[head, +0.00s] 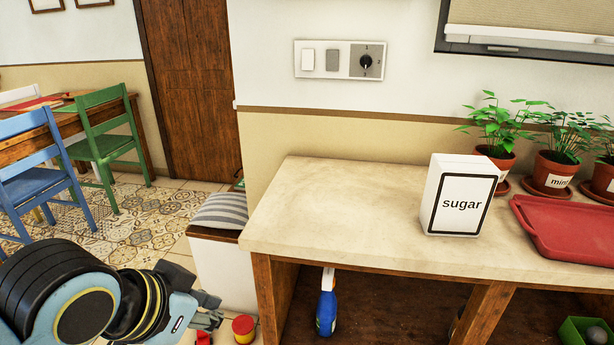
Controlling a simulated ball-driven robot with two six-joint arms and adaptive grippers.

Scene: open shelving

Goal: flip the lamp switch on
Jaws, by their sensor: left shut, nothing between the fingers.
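A wall plate (339,74) hangs on the white wall above the worktop. It carries a white switch (308,60), a grey switch (333,61) and a black rotary knob (366,61). I cannot tell which one is the lamp switch, or whether it is on; no lamp is in view. My left gripper (215,311) is at the lower left, low beside the worktop and far below the plate. It is shut and empty. My right gripper is not in view.
A worktop (330,205) juts out below the plate, its left part bare. A sugar box (459,195), a red tray (570,229) and potted plants (497,160) stand to the right. A bench with a striped cushion (219,211) and a red can (243,328) are near my left gripper.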

